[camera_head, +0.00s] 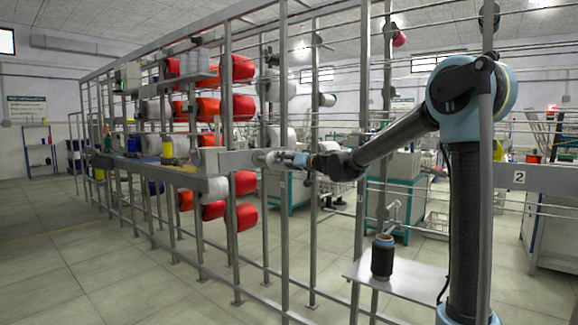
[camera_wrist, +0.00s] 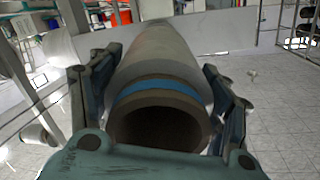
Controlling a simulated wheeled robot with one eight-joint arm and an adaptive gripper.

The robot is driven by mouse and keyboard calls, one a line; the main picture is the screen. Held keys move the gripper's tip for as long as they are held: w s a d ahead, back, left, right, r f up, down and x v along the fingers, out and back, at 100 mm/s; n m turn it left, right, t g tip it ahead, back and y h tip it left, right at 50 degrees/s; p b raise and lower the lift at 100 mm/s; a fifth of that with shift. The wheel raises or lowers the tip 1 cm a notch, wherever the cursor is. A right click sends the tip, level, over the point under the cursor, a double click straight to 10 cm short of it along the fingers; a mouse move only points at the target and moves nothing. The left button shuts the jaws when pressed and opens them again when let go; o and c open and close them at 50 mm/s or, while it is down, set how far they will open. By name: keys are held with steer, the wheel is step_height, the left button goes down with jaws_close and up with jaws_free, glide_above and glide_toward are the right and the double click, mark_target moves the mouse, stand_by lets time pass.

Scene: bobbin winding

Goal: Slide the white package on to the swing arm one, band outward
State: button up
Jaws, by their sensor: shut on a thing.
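My gripper (camera_wrist: 160,80) is shut on the white package (camera_wrist: 158,58), one finger on each side of it. The package is a pale cone lying along my view, with a blue band around its near end and a dark hollow brown tube mouth facing the wrist camera. Its far end points away from my palm. In the camera_head view my gripper (camera_head: 292,160) is at the creel frame, with the pale package (camera_head: 264,158) just left of it, beside a grey beam. I cannot make out swing arm one; the package may hide it.
The creel's metal posts (camera_head: 284,225) and rails stand close around my arm. Red packages (camera_head: 243,107) and white ones hang further left. A dark bobbin (camera_head: 382,257) stands on a small shelf (camera_head: 415,283) in front at right. A yellow spool (camera_head: 167,151) stands on the long shelf.

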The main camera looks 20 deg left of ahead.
steer(key=shift+x, duration=1.25)
steer(key=shift+x, duration=2.3)
steer(key=shift+f, duration=0.5)
steer(key=o, duration=1.3)
steer(key=shift+d, duration=0.1)
